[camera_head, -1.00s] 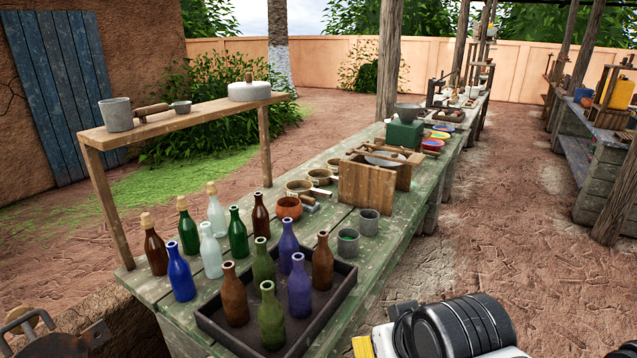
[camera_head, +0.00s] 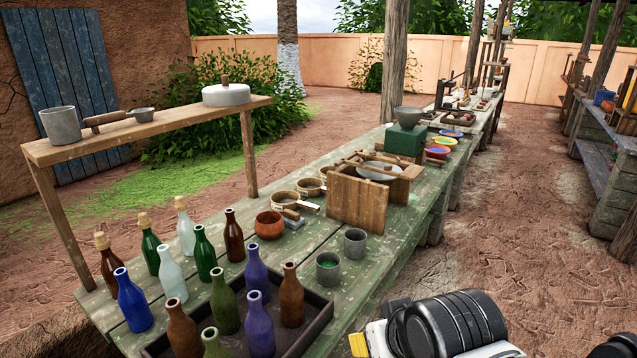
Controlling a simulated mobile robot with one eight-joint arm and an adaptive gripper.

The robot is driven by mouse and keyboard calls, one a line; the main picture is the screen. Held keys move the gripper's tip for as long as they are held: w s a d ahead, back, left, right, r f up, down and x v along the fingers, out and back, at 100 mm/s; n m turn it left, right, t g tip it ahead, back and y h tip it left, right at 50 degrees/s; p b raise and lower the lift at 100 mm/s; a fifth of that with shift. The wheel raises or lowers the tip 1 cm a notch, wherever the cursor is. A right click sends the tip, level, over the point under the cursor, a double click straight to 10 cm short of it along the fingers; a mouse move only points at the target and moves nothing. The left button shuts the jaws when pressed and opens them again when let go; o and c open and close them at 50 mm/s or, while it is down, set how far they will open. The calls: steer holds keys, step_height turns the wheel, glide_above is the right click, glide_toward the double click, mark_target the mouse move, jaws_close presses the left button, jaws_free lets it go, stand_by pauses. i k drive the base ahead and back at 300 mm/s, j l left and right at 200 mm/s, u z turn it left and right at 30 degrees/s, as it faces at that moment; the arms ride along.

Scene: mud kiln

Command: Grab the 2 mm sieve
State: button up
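Two round, shallow, sieve-like pans with pale rims stand on the green plank bench (camera_head: 300,258), behind the orange-brown clay bowl (camera_head: 268,226). The nearer pan (camera_head: 284,199) has a handle pointing right; the farther pan (camera_head: 309,187) is partly hidden by the wooden frame box (camera_head: 357,203). No size marking is readable, so I cannot tell which is the 2 mm sieve, or whether either is. My gripper is not in view; only a black and white part of my arm shows at the bottom right.
Several glass bottles stand at the near left, some in a dark tray (camera_head: 322,318). Two grey cups (camera_head: 328,270) (camera_head: 355,243) stand near the bench's right edge. A raised shelf (camera_head: 160,126) spans the bench's left side. The dirt aisle right of the bench is open.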

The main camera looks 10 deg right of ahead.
mark_target(305, 192)
steer(key=i+l, duration=0.2)
steer(key=l, duration=0.15)
steer(key=i+l+u, duration=0.1)
steer(key=l, duration=0.2)
steer(key=i+l+u, duration=0.1)
steer(key=i+l, duration=0.3)
steer(key=l, duration=0.3)
steer(key=i+l+u, duration=0.1)
steer(key=l, duration=0.25)
steer(key=i+l, duration=0.2)
steer(key=l, duration=0.2)
steer(key=i+l+u, duration=0.1)
steer(key=l, duration=0.25)
steer(key=i+l, duration=0.15)
steer(key=l, duration=0.2)
steer(key=i+l+u, duration=0.15)
steer(key=l, duration=0.2)
steer(key=i+l, duration=0.2)
steer(key=l, duration=0.2)
steer(key=i+l+u, duration=0.15)
steer(key=l, duration=0.2)
steer(key=i+l, duration=0.1)
steer(key=l, duration=0.3)
steer(key=i+l+u, duration=0.15)
steer(key=i+j, duration=0.05)
